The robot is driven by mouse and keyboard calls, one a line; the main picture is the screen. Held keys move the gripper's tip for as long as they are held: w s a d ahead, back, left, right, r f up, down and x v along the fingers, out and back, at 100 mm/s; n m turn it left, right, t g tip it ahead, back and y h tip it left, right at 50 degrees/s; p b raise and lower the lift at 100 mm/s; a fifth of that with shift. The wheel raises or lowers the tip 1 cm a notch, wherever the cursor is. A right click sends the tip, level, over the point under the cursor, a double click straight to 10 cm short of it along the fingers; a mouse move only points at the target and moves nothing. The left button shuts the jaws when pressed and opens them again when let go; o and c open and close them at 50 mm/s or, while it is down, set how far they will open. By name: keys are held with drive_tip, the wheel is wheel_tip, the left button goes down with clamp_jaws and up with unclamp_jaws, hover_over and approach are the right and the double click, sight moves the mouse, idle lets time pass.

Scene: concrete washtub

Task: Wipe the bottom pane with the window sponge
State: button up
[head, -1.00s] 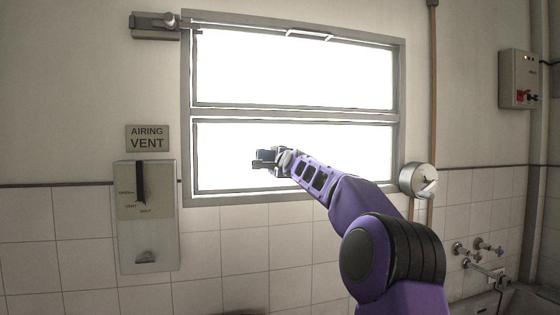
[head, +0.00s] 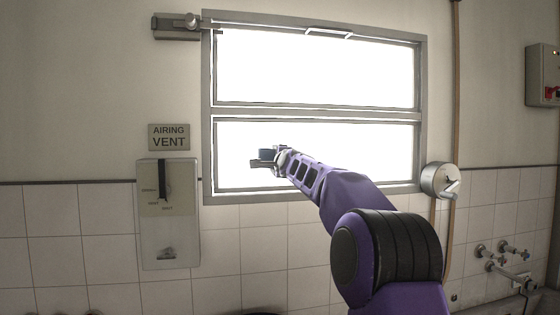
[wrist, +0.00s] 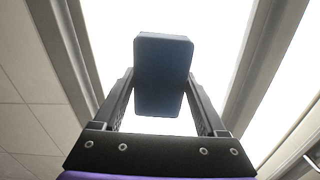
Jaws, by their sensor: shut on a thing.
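The bottom pane (head: 370,150) is the bright lower half of the window, inside a grey frame. My gripper (head: 263,160) is in front of the left part of this pane in the head view. It is shut on the window sponge (head: 266,153), a small dark blue block. In the wrist view the sponge (wrist: 162,75) sits between the two fingers of my gripper (wrist: 160,95), with the bright pane behind it. I cannot tell whether the sponge touches the glass.
The top pane (head: 315,65) is above, with a handle (head: 329,32) on its upper edge. A lever box (head: 168,215) hangs below the AIRING VENT sign (head: 169,137) at left. A round crank (head: 441,181) is right of the window. Taps (head: 500,255) are at lower right.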

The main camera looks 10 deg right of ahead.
sight(306, 150)
drive_tip(key=shift+a+r, duration=0.35)
drive_tip(key=shift+a, duration=0.65)
drive_tip(key=shift+a+r, duration=0.4)
drive_tip(key=shift+a, duration=0.6)
drive_tip(key=shift+a+r, duration=0.35)
drive_tip(key=shift+a, duration=0.65)
drive_tip(key=shift+d+b, duration=0.7)
drive_tip(key=shift+d, duration=2.7)
drive_tip(key=shift+d+r+p, duration=0.15)
drive_tip(key=shift+d+p, duration=0.35)
drive_tip(key=shift+d, duration=4.6)
drive_tip(key=shift+a, duration=0.1)
drive_tip(key=shift+a, duration=8.4)
